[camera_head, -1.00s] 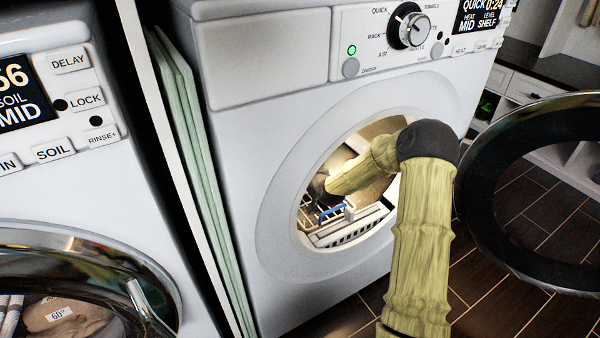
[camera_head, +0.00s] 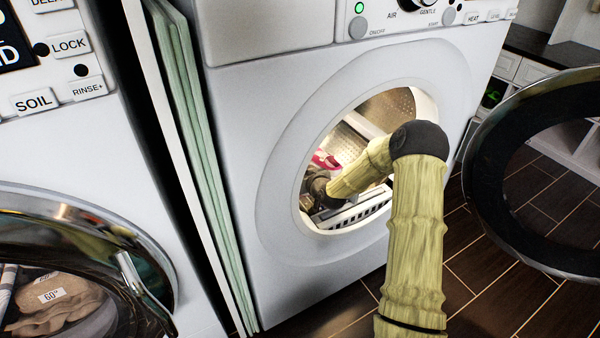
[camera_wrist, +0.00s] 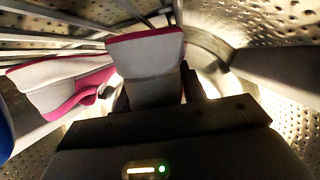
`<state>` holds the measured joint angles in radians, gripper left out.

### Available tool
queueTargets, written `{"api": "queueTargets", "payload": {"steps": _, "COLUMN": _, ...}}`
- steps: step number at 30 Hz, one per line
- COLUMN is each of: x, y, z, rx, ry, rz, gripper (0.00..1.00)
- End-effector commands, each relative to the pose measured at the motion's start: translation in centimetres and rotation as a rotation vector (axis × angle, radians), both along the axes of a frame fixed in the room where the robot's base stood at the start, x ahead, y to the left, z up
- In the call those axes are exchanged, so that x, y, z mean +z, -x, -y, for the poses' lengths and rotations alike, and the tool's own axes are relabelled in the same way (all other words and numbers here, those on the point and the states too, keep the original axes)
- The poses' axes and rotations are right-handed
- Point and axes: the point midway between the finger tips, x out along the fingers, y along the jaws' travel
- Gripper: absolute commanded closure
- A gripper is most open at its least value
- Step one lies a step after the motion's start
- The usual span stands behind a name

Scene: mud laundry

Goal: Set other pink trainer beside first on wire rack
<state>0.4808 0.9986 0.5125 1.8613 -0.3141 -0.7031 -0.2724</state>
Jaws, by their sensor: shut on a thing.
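My gripper (camera_head: 320,190) is inside the open drum of the dryer, mostly hidden by the door opening and my arm. In the wrist view my gripper (camera_wrist: 156,90) is shut on a pale grey trainer with pink trim (camera_wrist: 147,55), which stands up between the fingers. The other pink and white trainer (camera_wrist: 62,92) is to its left, at a slant; I cannot tell whether they touch. Pink of a trainer (camera_head: 325,160) shows in the drum, but I cannot tell which one. Wire rack bars (camera_wrist: 70,22) run behind the trainers at upper left.
Perforated drum wall (camera_wrist: 265,18) surrounds my gripper closely. The round opening rim (camera_head: 285,200) encircles my forearm. The dryer door (camera_head: 485,190) hangs open at right. A blue edge (camera_wrist: 4,130) shows at the wrist view's far left. A washer with laundry (camera_head: 60,300) stands left.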

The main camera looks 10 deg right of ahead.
Motion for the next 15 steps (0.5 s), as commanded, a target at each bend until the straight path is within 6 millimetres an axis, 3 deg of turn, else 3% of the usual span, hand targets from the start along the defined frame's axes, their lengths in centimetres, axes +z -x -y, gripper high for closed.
{"api": "queueTargets", "payload": {"steps": 8, "x": -0.06, "y": -0.02, "z": -0.15, "rx": 0.002, "ry": 0.000, "rz": 0.001, "gripper": 0.93}}
{"api": "queueTargets", "payload": {"steps": 9, "x": -0.06, "y": -0.03, "z": -0.17, "rx": 0.002, "ry": 0.000, "rz": 0.001, "gripper": 0.57}}
{"api": "queueTargets", "payload": {"steps": 12, "x": -0.06, "y": -0.02, "z": -0.18, "rx": 0.002, "ry": 0.000, "rz": 0.001, "gripper": 0.37}}
{"api": "queueTargets", "payload": {"steps": 15, "x": -0.07, "y": -0.01, "z": -0.18, "rx": 0.002, "ry": 0.000, "rz": 0.001, "gripper": 0.33}}
